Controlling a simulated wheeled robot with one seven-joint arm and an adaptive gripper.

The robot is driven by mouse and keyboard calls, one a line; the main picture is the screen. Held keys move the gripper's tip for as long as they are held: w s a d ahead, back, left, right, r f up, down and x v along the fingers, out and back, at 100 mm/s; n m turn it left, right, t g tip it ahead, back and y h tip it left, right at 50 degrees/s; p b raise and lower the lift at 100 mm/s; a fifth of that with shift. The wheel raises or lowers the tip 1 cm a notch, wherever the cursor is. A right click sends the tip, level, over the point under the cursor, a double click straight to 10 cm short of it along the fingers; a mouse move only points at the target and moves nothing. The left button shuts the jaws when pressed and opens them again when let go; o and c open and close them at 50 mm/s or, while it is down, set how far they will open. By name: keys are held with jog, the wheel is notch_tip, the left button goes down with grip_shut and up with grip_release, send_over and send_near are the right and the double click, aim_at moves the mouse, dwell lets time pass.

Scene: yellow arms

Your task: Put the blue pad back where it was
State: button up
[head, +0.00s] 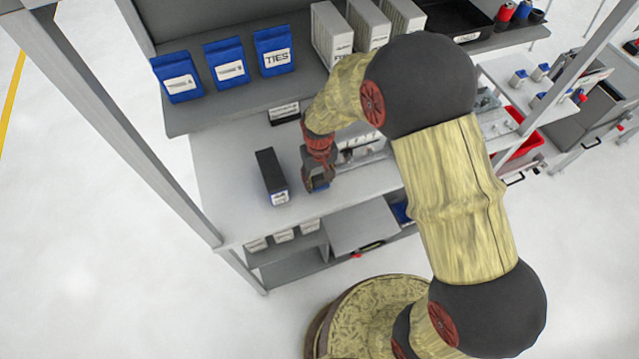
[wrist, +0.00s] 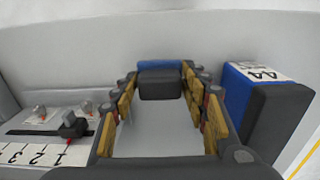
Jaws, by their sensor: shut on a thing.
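The blue pad (wrist: 160,66) is a small block with a blue strip and a dark face, between my fingertips in the wrist view. In the head view a little of the blue pad (head: 320,184) shows at the jaws. My gripper (head: 319,182) is low over the grey worktop (head: 230,165) and is shut on the pad. The fingers in the wrist view (wrist: 160,85) stand at both sides of it. Whether the pad touches the worktop cannot be told. The fixture with numbered places 1, 2, 3 (wrist: 40,153) is left in the wrist view; my arm partly hides it in the head view.
A dark box with a white label (head: 271,176) stands left of my gripper; it shows blue and black in the wrist view (wrist: 262,100). Several blue bags and white boxes (head: 331,38) stand on the shelf above. The worktop's left front is clear.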

aim_at(319, 178)
notch_tip(319, 178, down, 3)
jog(key=shift+r, duration=0.1)
jog(key=o, duration=1.2)
jog(key=shift+s, duration=0.1)
notch_tip(319, 178, up, 12)
jog(key=shift+r+p, duration=0.1)
jog(key=shift+p, duration=0.25)
jog(key=s+d+r+m+t, duration=0.1)
jog(key=s+d+r, duration=0.25)
jog(key=r, duration=0.35)
jog(key=s+d+r+t, duration=0.1)
jog(key=s+d+r, duration=0.25)
jog(key=r, duration=0.35)
jog(key=s+d+r+m+t, duration=0.1)
jog(key=s+d+r, duration=0.25)
jog(key=r, duration=0.45)
jog(key=s+d+r, duration=0.1)
jog(key=s, duration=0.2)
jog(key=s+d+r+t, duration=0.1)
jog(key=s, duration=0.2)
jog(key=s+d+r+m+t, duration=0.1)
jog(key=s, duration=0.2)
jog(key=shift+s+d+r, duration=0.25)
jog(key=shift+d+r, duration=0.1)
jog(key=shift+d, duration=0.05)
